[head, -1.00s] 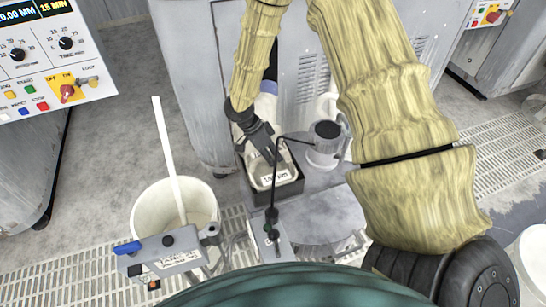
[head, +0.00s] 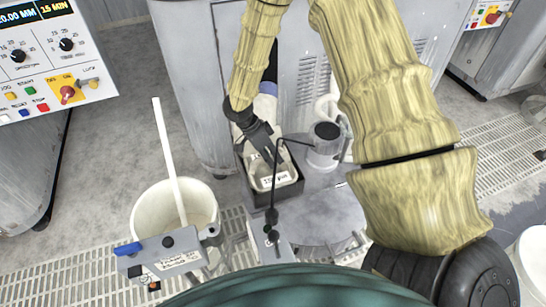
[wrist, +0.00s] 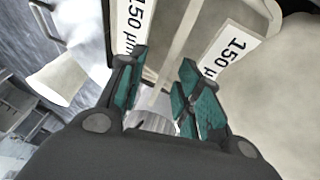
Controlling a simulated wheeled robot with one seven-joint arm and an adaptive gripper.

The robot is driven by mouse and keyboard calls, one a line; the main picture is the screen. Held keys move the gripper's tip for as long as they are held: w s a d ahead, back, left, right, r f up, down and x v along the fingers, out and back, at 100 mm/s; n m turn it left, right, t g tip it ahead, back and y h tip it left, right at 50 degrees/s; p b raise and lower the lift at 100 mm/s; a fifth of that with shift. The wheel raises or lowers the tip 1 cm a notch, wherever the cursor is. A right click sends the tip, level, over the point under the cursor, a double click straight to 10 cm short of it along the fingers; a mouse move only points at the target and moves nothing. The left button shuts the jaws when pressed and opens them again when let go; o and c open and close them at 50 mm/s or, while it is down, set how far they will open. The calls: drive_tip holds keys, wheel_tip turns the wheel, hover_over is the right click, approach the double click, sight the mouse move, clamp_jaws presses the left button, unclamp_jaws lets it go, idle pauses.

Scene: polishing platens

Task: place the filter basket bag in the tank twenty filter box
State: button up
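The dark filter box (head: 272,202) stands on the grey tank top in the middle of the head view. The cream filter basket bag (head: 262,180) sits inside its rim, with a "150 µm" label facing front. My gripper (head: 272,158) is over the back of the box, its fingers spread apart at the bag. In the wrist view my gripper (wrist: 160,95) shows teal finger pads well apart, with pale material beyond the gap. Two "150 µm" labels show there, left and right. The fingers hide part of the bag, and I cannot tell how deep it sits.
A grey cylindrical pump (head: 325,145) stands close right of the box. A white bucket (head: 150,213) with a pale stick is at left. A grey machine cabinet (head: 190,70) stands behind.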

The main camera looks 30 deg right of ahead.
drive_tip(key=p+v, duration=0.2)
drive_tip(key=v, duration=0.9)
drive_tip(key=shift+r, duration=0.1)
